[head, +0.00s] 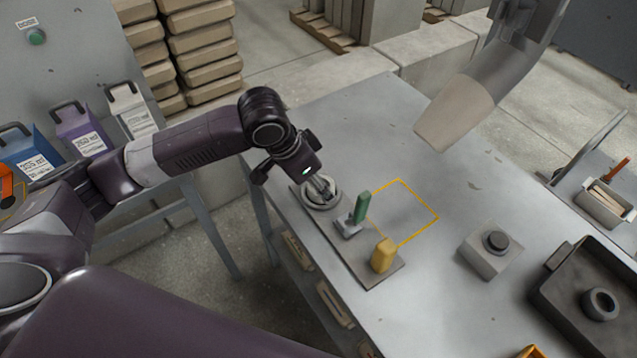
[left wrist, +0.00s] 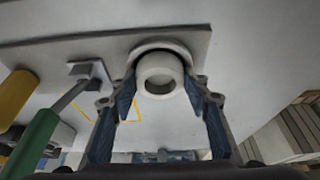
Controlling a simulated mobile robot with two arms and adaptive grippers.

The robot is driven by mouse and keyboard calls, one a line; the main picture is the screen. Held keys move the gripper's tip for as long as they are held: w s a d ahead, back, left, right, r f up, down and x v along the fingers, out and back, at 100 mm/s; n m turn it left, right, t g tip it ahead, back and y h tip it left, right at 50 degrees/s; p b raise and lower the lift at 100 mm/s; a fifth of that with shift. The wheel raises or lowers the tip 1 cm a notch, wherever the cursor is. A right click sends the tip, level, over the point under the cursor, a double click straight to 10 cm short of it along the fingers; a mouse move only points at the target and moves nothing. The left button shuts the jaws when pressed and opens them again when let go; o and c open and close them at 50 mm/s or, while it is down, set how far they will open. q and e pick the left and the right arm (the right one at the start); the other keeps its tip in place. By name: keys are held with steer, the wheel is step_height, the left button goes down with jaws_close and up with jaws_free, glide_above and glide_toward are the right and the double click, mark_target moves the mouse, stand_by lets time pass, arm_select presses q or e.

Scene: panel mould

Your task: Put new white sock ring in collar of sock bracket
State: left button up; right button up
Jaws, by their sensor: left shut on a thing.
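The white sock ring (left wrist: 160,76) is held between the two blue-padded fingers of my left gripper (left wrist: 160,98). In the head view my left gripper (head: 321,187) points down over the round collar (head: 313,205) at the far end of the sock bracket (head: 352,258). In the left wrist view the collar's rim shows as a curved edge around the top of the ring, with a dark gap between. I cannot tell whether the ring is inside the collar or just above it. My right gripper does not show.
A beige chute (head: 458,112) hangs over the table. A dark tray (head: 566,322) holding a dark ring (head: 600,304) and a grey block (head: 488,262) stand right.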

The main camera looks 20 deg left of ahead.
arm_select(q)
steer(key=shift+s+f, duration=0.1)
steer(key=shift+f, duration=0.2)
steer(key=shift+s+a+f, duration=0.1)
steer(key=shift+s+f, duration=0.3)
steer(key=shift+f, duration=0.2)
steer(key=o, duration=1)
steer(key=shift+f, duration=0.1)
steer(key=shift+o, duration=0.8)
steer(key=shift+w+f, duration=0.2)
steer(key=shift+w, duration=0.15)
steer(key=shift+s+r, duration=0.15)
steer(key=shift+r, duration=0.1)
steer(key=w+v, duration=0.1)
steer(key=v, duration=1.2)
steer(key=shift+r, duration=0.35)
